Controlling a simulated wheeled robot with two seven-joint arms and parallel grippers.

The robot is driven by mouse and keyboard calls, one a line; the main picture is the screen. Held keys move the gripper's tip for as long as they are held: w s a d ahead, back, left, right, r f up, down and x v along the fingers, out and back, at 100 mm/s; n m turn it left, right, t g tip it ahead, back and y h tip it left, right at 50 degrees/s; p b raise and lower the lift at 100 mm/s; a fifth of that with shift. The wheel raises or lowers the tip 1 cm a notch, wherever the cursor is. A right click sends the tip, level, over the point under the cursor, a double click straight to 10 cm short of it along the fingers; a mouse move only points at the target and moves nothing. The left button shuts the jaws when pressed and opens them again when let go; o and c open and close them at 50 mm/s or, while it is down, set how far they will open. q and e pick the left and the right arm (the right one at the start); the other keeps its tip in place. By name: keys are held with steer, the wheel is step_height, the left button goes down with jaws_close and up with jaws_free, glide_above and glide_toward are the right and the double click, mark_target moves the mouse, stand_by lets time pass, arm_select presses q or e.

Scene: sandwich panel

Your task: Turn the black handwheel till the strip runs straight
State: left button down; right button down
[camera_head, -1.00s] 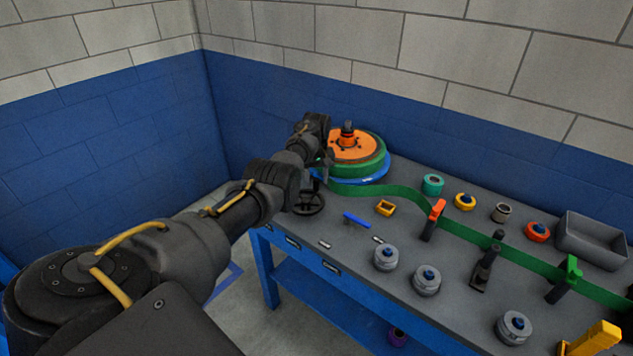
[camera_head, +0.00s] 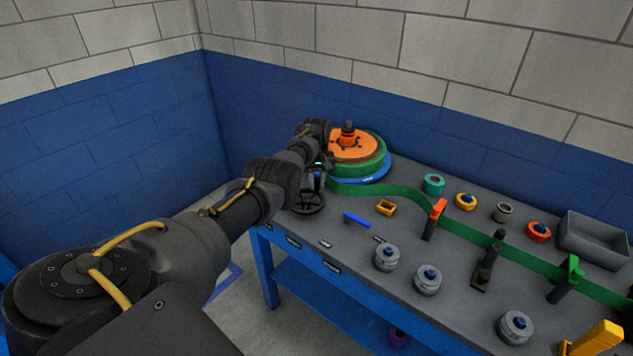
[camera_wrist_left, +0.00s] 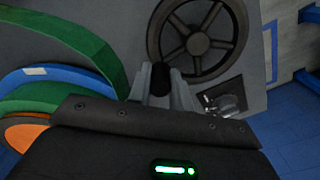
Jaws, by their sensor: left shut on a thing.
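The black handwheel (camera_head: 309,204) stands at the table's left end, below the reel. In the left wrist view, its spoked rim (camera_wrist_left: 199,42) fills the upper middle. My left gripper (camera_wrist_left: 161,88) is shut on the wheel's dark upright knob (camera_wrist_left: 160,75) at the rim's lower left. In the head view, my left gripper (camera_head: 317,178) is small and partly hidden by its own arm. The green strip (camera_head: 462,230) leaves the reel (camera_head: 357,146) with a curve. It then runs rightward past an orange-topped post, a dark post and a green clamp. My right gripper is out of view.
Grey-and-blue spools (camera_head: 387,257), coloured rings (camera_head: 466,202) and a blue bar (camera_head: 356,219) lie on the grey table. A grey bin (camera_head: 592,240) stands at the back right. A yellow block (camera_head: 598,340) is at the lower right. A wall rises behind the reel.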

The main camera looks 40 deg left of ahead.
mark_target(323, 200)
arm_select(q)
steer(key=shift+r, duration=0.1)
steer(key=shift+s+d+m+p, duration=0.1)
steer(key=shift+d+m+p, duration=0.45)
steer(key=shift+m+p, duration=0.65)
steer(key=d+m+p, duration=0.1)
steer(key=m+p, duration=0.2)
steer(key=shift+s+d+r+m, duration=0.1)
steer(key=shift+s+d+m, duration=0.2)
steer(key=shift+d, duration=0.1)
steer(key=m+p, duration=0.1)
steer(key=s+d+m+p, duration=0.1)
steer(key=m+p, duration=0.1)
steer(key=shift+d, duration=0.15)
steer(key=shift+s+d+f+m+p, duration=0.2)
steer(key=shift+s+m+p, duration=0.05)
steer(key=shift+m+p, duration=0.6)
steer(key=c, duration=1.3)
jaws_free()
